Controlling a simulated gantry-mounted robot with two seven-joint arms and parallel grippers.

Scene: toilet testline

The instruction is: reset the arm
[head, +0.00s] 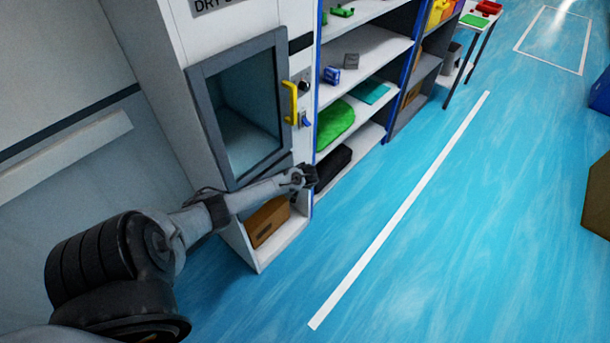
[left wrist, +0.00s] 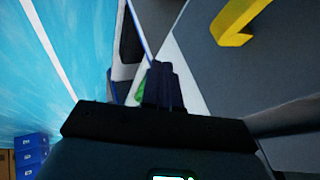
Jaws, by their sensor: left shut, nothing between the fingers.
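My left arm comes in from the left in the head view. Its gripper (head: 305,177) is in front of the lower right corner of a grey cabinet door (head: 236,184), beside the shelving. The gripper is shut and empty. In the left wrist view the shut gripper (left wrist: 164,75) shows dark in the middle. A yellow handle (head: 291,102) is on the cabinet above the gripper; it also shows in the left wrist view (left wrist: 238,22), apart from the fingers. My right gripper is in neither view.
Open shelves (head: 365,45) with green, blue and black items stand right of the cabinet. A brown box (head: 268,222) sits in the low compartment below the door. The blue floor (head: 450,230) is open to the right. Blue boxes (left wrist: 31,155) show in the left wrist view.

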